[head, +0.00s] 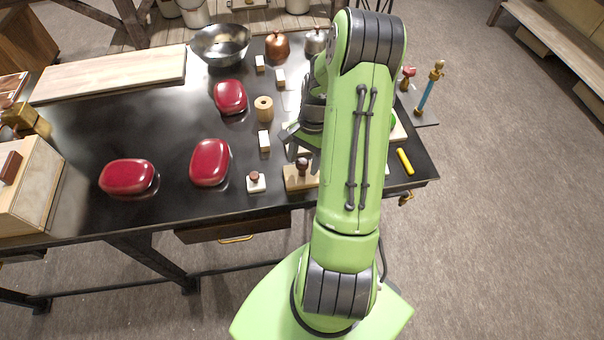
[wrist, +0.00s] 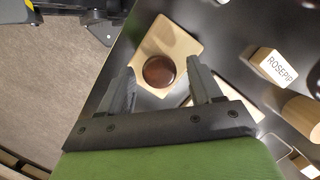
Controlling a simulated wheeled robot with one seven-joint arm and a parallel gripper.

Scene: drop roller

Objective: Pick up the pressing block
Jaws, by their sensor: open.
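The pressing block is a pale wooden plate (head: 294,184) with a round dark brown knob on top, near the table's front edge. In the wrist view, its plate (wrist: 184,43) and knob (wrist: 158,71) lie ahead of my gripper. My gripper (head: 300,149) is open and empty, pointing down above the block. In the wrist view, the knob shows between the fingertips of my gripper (wrist: 160,68). I cannot tell how far above the knob they are. My arm hides part of the table to the right of the block.
A small white block with a brown knob (head: 255,182) stands just left. A labelled block (wrist: 268,65) and a wooden cylinder (head: 264,108) stand nearby. Red lidded containers (head: 210,162) stand further left. A yellow stick (head: 405,161) lies at right.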

